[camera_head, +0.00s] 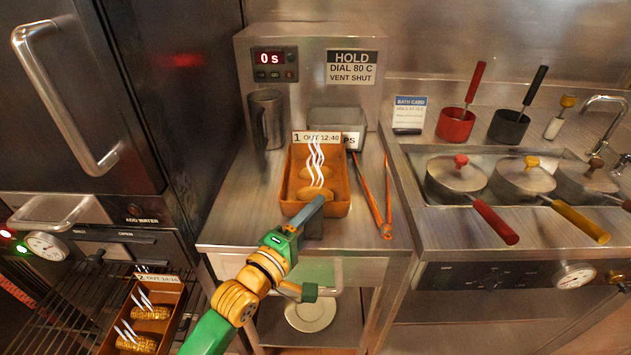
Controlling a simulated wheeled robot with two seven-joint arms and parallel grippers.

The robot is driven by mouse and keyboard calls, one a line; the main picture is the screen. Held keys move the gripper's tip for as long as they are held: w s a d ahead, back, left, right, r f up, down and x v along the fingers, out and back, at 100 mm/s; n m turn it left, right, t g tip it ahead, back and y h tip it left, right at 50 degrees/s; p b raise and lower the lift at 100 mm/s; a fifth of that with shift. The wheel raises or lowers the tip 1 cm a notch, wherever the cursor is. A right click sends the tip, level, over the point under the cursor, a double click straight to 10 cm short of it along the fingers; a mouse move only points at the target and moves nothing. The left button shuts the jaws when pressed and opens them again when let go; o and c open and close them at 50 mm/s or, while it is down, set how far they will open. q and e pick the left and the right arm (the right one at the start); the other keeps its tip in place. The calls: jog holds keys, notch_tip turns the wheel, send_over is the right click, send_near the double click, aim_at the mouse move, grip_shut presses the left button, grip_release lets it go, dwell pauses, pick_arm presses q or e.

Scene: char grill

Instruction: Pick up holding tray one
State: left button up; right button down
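Holding tray one (286,191) is an orange-brown rectangular tray on the steel counter, under the HOLD panel. Its tag (316,137) reads "1 OUT 12:40". Browned oval food pieces (315,193) lie in it, with white steam marks above. My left gripper (318,212) is at the tray's front wall, its grey fingers overlapping the front rim in the picture. I cannot tell whether the fingers are closed on the wall or only beside it. My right gripper is not in view.
Orange tongs (373,202) lie close to the tray's right side. A metal pitcher (266,119) and a grey container (336,122) stand behind. A second tray (175,307) with grilled corn sits on a rack lower left. Lidded pots (457,178) are right.

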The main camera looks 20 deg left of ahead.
pick_arm(q)
grip_shut()
dwell(1.3)
